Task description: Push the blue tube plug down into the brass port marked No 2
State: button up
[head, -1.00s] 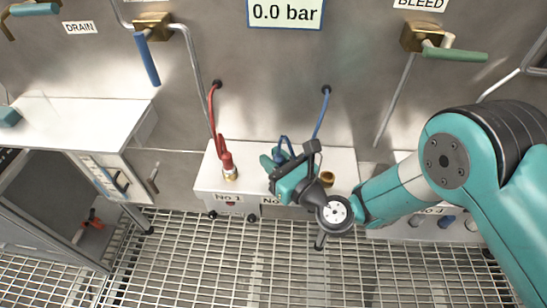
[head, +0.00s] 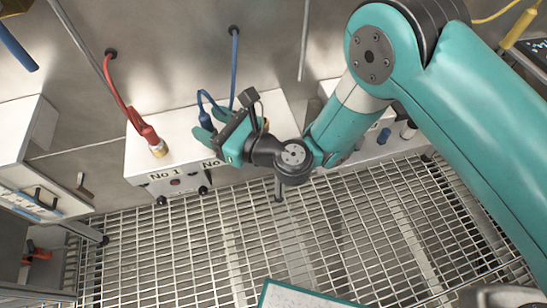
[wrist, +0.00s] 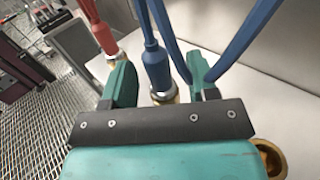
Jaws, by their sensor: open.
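The blue tube plug (head: 206,121) stands upright at the back of the white box, with its blue tube looping up from it. In the wrist view the plug (wrist: 156,66) is between my two teal fingers, its metal collar over a brass port (wrist: 166,97). How deep it sits in the port cannot be told. My gripper (head: 212,127) is open around the plug, with gaps beside it in the wrist view. The box label beside No 1 reads "No", its number hidden by my gripper.
A red plug (head: 151,138) stands in the No 1 port (head: 159,151) to the left. Another brass port (wrist: 269,157) shows at lower right in the wrist view. Blue tube strands (wrist: 243,38) pass close by my right finger. Grating floor (head: 200,250) lies in front.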

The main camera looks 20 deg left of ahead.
jog(key=shift+d+f+b, duration=0.4)
jog(key=shift+d+b, duration=0.1)
jog(key=shift+b, duration=2.45)
jog(key=b, duration=0.2)
jog(key=d+b, duration=0.1)
jog(key=b, duration=0.1)
jog(key=shift+s+d+f, duration=0.1)
jog(key=shift+s+d, duration=0.1)
jog(key=shift+s, duration=0.15)
jog(key=b+v, duration=1.1)
jog(key=v, duration=0.1)
jog(key=shift+r, duration=0.45)
jog(key=shift+a, duration=0.1)
